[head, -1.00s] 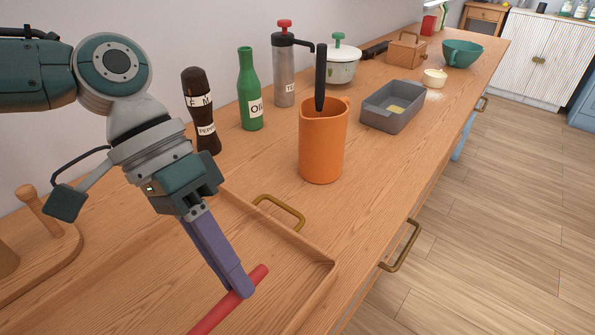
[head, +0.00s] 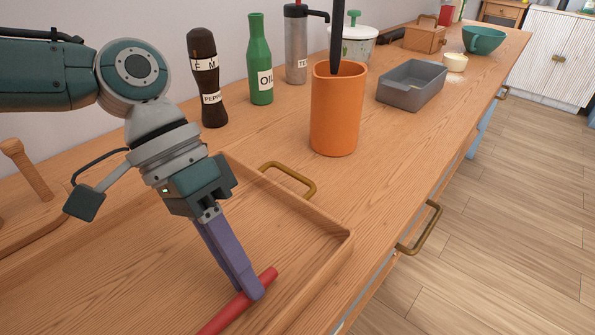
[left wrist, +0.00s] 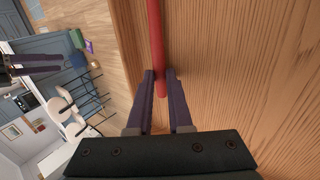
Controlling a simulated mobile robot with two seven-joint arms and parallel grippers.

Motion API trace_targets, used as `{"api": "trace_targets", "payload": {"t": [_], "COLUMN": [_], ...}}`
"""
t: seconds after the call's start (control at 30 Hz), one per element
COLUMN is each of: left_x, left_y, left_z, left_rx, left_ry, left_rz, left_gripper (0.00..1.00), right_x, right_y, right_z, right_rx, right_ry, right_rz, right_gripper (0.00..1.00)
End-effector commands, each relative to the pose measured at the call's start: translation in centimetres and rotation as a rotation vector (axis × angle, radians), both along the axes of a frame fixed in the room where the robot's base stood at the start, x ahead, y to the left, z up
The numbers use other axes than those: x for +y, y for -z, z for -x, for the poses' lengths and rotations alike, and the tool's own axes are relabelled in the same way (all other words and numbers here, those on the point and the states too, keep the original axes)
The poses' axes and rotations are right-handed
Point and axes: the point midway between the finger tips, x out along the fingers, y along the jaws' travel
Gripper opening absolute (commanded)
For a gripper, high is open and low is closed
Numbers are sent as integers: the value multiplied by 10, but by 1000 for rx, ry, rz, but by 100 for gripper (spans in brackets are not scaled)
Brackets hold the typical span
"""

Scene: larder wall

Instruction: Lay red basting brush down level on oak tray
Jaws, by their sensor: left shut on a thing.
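The red basting brush (head: 235,314) shows as a plain red handle; its head is out of the head view at the bottom. My left gripper (head: 250,291) is shut on the handle near its end. In the left wrist view the red handle (left wrist: 156,35) runs between the two purple fingertips (left wrist: 160,76). The brush is over the oak tray (head: 190,270), inside its right rim. I cannot tell whether it touches the tray floor. A dark shape at the left edge of the wrist view may be my right gripper (left wrist: 38,64); its jaws are unclear.
An orange jug (head: 337,115) with a black-handled utensil stands just beyond the tray's brass handle (head: 290,180). A pepper mill (head: 207,80), green oil bottle (head: 260,65) and grey flask (head: 296,50) line the wall. A grey tin (head: 411,88) is farther back. The counter's right edge is near the tray.

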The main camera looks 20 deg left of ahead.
Motion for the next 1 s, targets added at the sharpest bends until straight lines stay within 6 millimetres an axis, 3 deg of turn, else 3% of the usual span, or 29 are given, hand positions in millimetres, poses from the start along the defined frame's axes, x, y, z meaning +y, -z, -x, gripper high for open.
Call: {"api": "trace_targets", "payload": {"t": [0.13,0.17,0.47,1.0], "left_x": [0,0,1,3], "left_y": [-1,-1,0,-1], "left_z": [0,0,0,0], "left_rx": [0,0,0,-2], "left_ry": [0,0,-1,-4], "left_rz": [0,0,-2,-8], "left_gripper": [0,19,53,53], "right_x": [0,0,0,0], "right_y": [-1,-1,0,-3], "right_z": [0,0,0,1], "right_rx": [0,1,1,2], "right_ry": [0,0,0,0], "right_rz": [0,0,-1,-1], "right_gripper": [73,73,73,73]}}
